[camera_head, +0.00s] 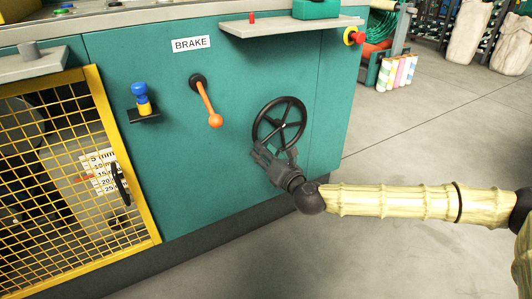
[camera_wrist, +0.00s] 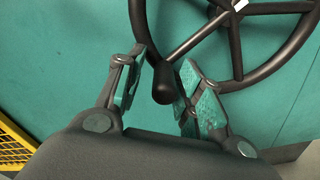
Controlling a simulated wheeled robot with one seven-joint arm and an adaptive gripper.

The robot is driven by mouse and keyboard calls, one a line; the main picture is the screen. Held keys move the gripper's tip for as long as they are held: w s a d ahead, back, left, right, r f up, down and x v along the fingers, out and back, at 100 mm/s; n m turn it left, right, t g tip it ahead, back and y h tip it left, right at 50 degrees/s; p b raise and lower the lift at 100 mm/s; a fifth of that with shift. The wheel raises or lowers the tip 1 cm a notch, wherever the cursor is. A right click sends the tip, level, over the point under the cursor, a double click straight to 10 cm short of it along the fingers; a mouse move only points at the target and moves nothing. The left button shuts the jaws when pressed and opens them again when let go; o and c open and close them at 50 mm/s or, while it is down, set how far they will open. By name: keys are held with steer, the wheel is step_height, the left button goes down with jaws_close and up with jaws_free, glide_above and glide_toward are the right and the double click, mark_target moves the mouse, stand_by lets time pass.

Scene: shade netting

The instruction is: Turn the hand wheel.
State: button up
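The black hand wheel (camera_head: 302,113) is mounted on the teal machine's front panel, right of the orange lever. It also fills the top right of the wrist view (camera_wrist: 234,45). Its dark handle knob (camera_wrist: 166,86) points toward the wrist camera and lies between my two fingers. My gripper (camera_head: 273,152) is at the lower part of the wheel, and in the wrist view (camera_wrist: 168,70) its fingers stand apart on both sides of the knob. A gap shows beside the knob, so the fingers do not look closed on it. The knob is hidden by my gripper in the head view.
The orange BRAKE lever (camera_head: 209,107) and a blue-yellow knob (camera_head: 142,97) are left of the wheel. A grey shelf (camera_head: 270,29) juts out above it. A yellow mesh guard (camera_head: 111,150) is at the left. Open floor (camera_head: 400,130) lies to the right.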

steer(key=shift+d, duration=0.2)
steer(key=shift+s+d, duration=0.2)
steer(key=shift+d, duration=0.05)
steer(key=v, duration=1.1)
steer(key=shift+s, duration=0.15)
